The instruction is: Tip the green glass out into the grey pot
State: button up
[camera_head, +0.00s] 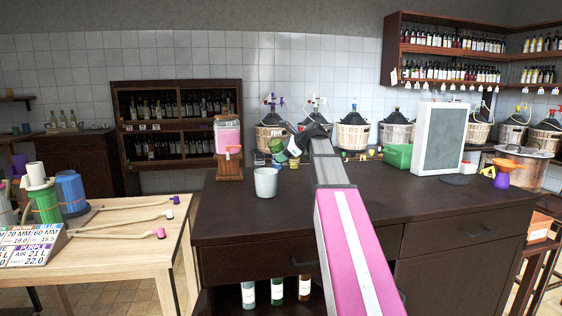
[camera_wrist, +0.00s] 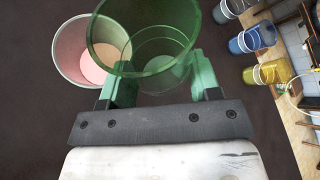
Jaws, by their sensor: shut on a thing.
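The green glass (camera_wrist: 145,40) is clear and green-tinted, and my gripper (camera_wrist: 160,85) is shut on its sides. In the head view the green glass (camera_head: 276,146) is held in the air above the dark counter and looks tilted to the left, with my gripper (camera_head: 293,147) behind it. The grey pot (camera_head: 266,184) stands upright on the counter, below and slightly left of the glass. In the wrist view the pot (camera_wrist: 66,50) is open, left of the glass and partly hidden by it, with a pinkish area inside. I cannot tell whether the glass holds liquid.
A pink-filled dispenser (camera_head: 228,138) stands left of the pot. Grey (camera_wrist: 227,10), blue (camera_wrist: 250,40) and yellow (camera_wrist: 271,72) glasses show at the right of the wrist view. A green tray (camera_head: 398,156) and framed board (camera_head: 440,138) stand right. The counter's front is clear.

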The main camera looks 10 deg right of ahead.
jog(key=shift+a+r+m+y, duration=0.1)
jog(key=shift+r+m+y, duration=0.2)
jog(key=shift+r, duration=0.05)
jog(key=shift+s+a+f+m+g+y, duration=0.25)
jog(key=shift+s+a+m+g+y, duration=0.1)
jog(key=shift+m+y, duration=0.25)
jog(key=shift+s+a+f+m+g+y, duration=0.25)
jog(key=shift+a+m+y, duration=0.1)
jog(key=shift+m+y, duration=0.2)
jog(key=shift+a+y, duration=0.1)
jog(key=shift+y, duration=0.15)
jog(key=shift+s, duration=0.15)
jog(key=shift+s+r, duration=0.5)
jog(key=shift+s, duration=0.3)
jog(key=shift+s+r, duration=0.5)
jog(key=shift+s, duration=0.3)
jog(key=shift+s+r, duration=0.5)
jog(key=shift+s, duration=0.3)
